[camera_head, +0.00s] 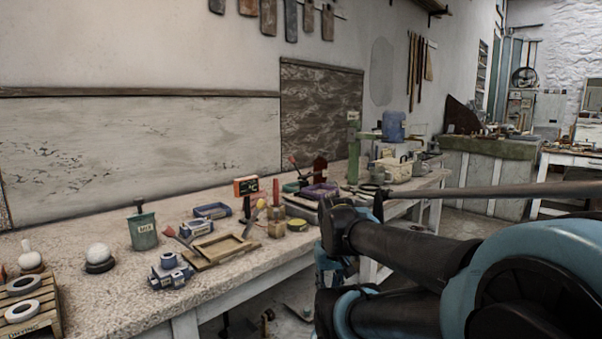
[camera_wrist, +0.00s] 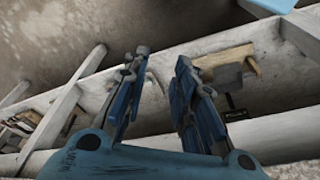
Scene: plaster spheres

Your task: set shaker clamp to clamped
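I cannot single out the shaker clamp with certainty. A green upright stand (camera_head: 353,150) is at the far part of the bench, beside a blue container (camera_head: 393,126). A small device with a red-tipped lever (camera_head: 296,166) stands nearer, left of the stand. Which of these bears the clamp, and its setting, is too small to tell. My gripper (camera_wrist: 160,58) shows in the wrist view with its two blue fingers apart and nothing between them. It is over white beams and shelving below, with no clamp in that view. In the head view my arm fills the lower right.
In the wrist view, white beams (camera_wrist: 180,65) cross below the gripper.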

